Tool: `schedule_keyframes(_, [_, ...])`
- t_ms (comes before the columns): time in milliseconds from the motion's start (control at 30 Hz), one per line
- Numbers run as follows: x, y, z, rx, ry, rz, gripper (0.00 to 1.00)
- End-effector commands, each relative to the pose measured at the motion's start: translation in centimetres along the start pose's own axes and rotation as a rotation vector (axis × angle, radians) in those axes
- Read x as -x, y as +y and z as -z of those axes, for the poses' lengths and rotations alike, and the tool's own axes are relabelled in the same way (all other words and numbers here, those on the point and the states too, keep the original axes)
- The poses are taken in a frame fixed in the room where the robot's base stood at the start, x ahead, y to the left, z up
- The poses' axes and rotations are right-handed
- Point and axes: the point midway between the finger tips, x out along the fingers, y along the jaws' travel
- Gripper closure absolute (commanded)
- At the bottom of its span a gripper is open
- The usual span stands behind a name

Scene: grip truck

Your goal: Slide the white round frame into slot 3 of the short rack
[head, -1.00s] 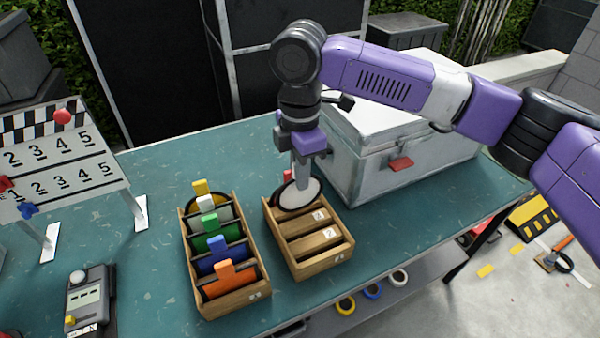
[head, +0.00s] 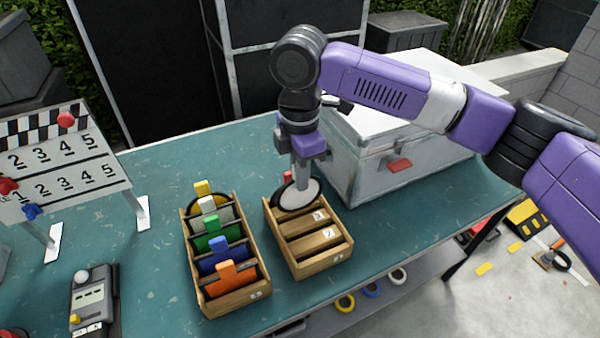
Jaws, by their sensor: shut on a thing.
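The white round frame (head: 298,196) is a pale disc with a dark rim. My gripper (head: 301,183) is shut on its top and holds it upright over the far end of the short wooden rack (head: 319,262). The frame's lower edge is at the rack's far slot; I cannot tell how deep it sits. The rack's nearer slots look empty, with small labels on the wooden dividers. A small red tab (head: 287,176) shows just behind the frame, mostly hidden by it and my gripper.
A longer wooden rack (head: 236,302) with yellow, white, green, blue and orange tabbed frames stands to the left. A large grey-white case (head: 362,178) stands close on the right. A numbered board (head: 62,165) and a handheld device (head: 92,300) are at far left.

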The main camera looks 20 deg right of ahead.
Motion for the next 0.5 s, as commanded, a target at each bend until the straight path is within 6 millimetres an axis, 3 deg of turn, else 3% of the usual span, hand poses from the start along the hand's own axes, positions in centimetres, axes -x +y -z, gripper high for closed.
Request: schedule_keyframes(500, [-0.26, -0.01, 0.01, 0.000, 0.000, 0.000, 1.00])
